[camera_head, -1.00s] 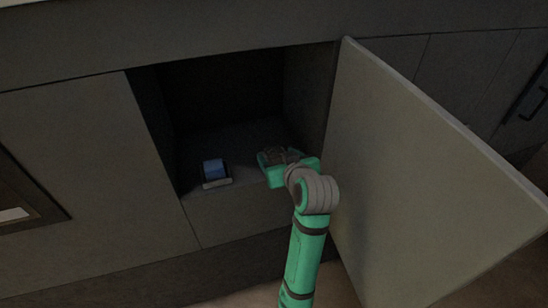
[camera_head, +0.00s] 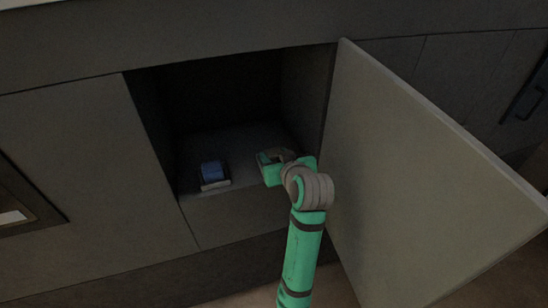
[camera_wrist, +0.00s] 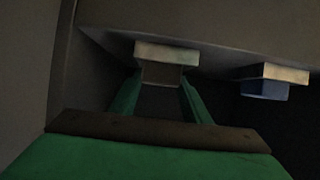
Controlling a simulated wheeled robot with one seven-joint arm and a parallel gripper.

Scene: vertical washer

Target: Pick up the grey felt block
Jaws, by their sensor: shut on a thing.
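The grey felt block (camera_wrist: 162,74) shows in the wrist view as a dark grey-brown piece against a paler slab (camera_wrist: 167,53). My gripper (camera_wrist: 160,82) has its green fingers on both sides of the block and is shut on it. In the head view my gripper (camera_head: 272,166) is inside the open cabinet, at the right of its floor near the front edge. There the block is largely hidden by my gripper and wrist. I cannot tell whether it is clear of the floor.
A blue block (camera_head: 211,170) with a pale slab at its front stands to the left on the cabinet floor (camera_head: 235,145). It also shows at the right in the wrist view (camera_wrist: 265,90). The open door (camera_head: 410,180) stands close to the right of my arm.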

